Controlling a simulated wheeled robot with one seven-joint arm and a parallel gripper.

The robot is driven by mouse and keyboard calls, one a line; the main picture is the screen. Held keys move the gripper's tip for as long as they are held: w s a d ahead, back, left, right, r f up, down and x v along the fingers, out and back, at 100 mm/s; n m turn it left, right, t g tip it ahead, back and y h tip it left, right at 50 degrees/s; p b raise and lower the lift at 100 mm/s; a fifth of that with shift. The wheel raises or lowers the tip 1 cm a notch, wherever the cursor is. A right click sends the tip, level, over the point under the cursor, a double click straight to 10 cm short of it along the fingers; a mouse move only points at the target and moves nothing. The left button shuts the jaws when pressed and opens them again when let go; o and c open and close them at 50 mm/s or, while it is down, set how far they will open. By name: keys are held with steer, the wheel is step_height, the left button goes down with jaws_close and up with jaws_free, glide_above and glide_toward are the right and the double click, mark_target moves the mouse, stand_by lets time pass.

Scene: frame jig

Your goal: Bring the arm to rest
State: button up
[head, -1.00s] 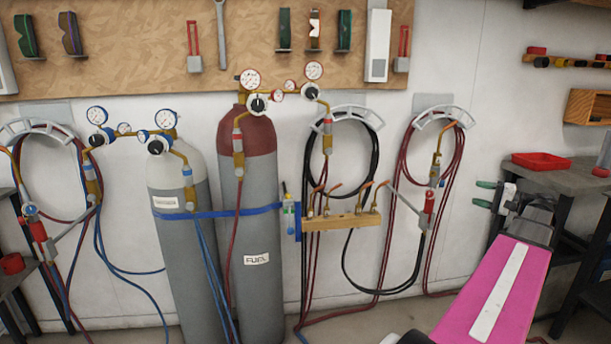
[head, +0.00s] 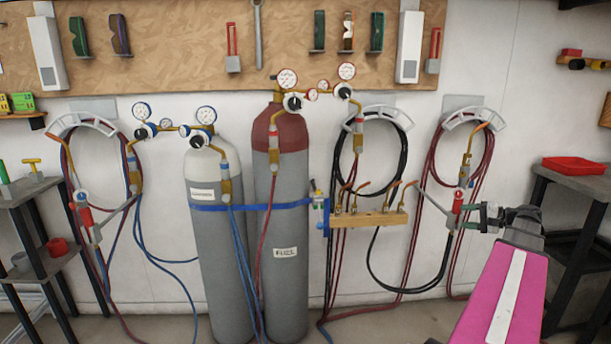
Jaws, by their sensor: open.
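My arm, with a pink link and a white stripe, reaches in from the lower right of the head view. My gripper (head: 471,217) is at its far end, pointing left, with green fingertips. It is open, and nothing shows between its fingers. In the picture it overlaps the red-handled torch (head: 457,205) and dark red hose at the right hose hanger (head: 475,120). I cannot tell whether it touches them.
Two gas cylinders, one grey-white (head: 217,255) and one red-topped (head: 281,235), stand at the wall under a tool board (head: 190,50). A wooden torch rack (head: 370,220) is left of my gripper. A dark table (head: 578,179) with a red tray (head: 574,165) stands right.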

steer(key=a+f+n+g+h, duration=0.1)
steer(key=a+f+g+h, duration=0.15)
steer(key=a+f, duration=0.65)
steer(key=a+f+n+g+h, duration=0.15)
steer(key=a+f+g, duration=0.25)
steer(key=a+f, duration=0.55)
steer(key=s+a+f+n+g+h, duration=0.1)
steer(key=s+a+f+n+h, duration=0.2)
steer(key=a, duration=0.5)
steer(key=s+a+f+n+g+h, duration=0.1)
steer(key=s+a+f+n+h, duration=0.2)
steer(key=s+a+f+h, duration=0.2)
steer(key=a, duration=0.3)
steer(key=shift+a+f, duration=0.35)
steer(key=shift+a, duration=0.05)
steer(key=shift+g, duration=0.25)
